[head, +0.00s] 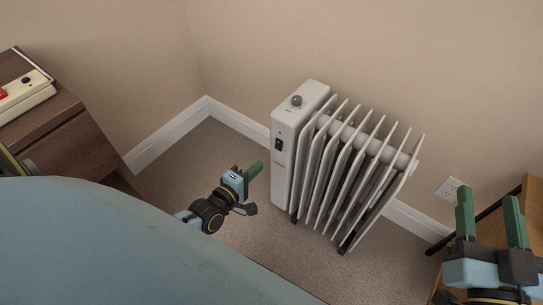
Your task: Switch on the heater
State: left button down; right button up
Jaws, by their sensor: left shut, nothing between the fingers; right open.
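The heater (350,165) is a white oil-filled radiator with several fins, standing on the carpet near the wall. Its control end faces left, with a grey round knob (296,101) on top and a small dark switch panel (279,140) on the front face. My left gripper (254,171) is shut and empty, just left of the heater's front face and lower than the panel; it appears apart from it. My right gripper (489,205) is open and empty at the far right, its green fingers pointing up, away from the heater.
A wooden cabinet (70,150) stands at the left with a cream and red device (24,95) on it. A wall outlet (449,188) is right of the heater. A wooden table (535,207) with a dark frame is at the right edge. Carpet (180,160) is clear left of the heater.

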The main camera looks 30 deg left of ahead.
aim_at(277, 148)
pick_arm(q)
jog(key=w+b, duration=0.1)
jog(key=w, duration=0.3)
jog(key=w+f+b, duration=0.1)
jog(key=w, duration=0.1)
jog(key=shift+d+b, duration=0.3)
jog(key=shift+b, duration=0.05)
jog(key=shift+w+b, duration=0.35)
jog(key=shift+w, duration=0.55)
pick_arm(e)
jog(key=s+r+t+y, duration=0.2)
jog(key=s+r+t, duration=0.1)
jog(key=r+t, duration=0.4)
jog(key=shift+s+d, duration=0.15)
jog(key=shift+s, duration=0.25)
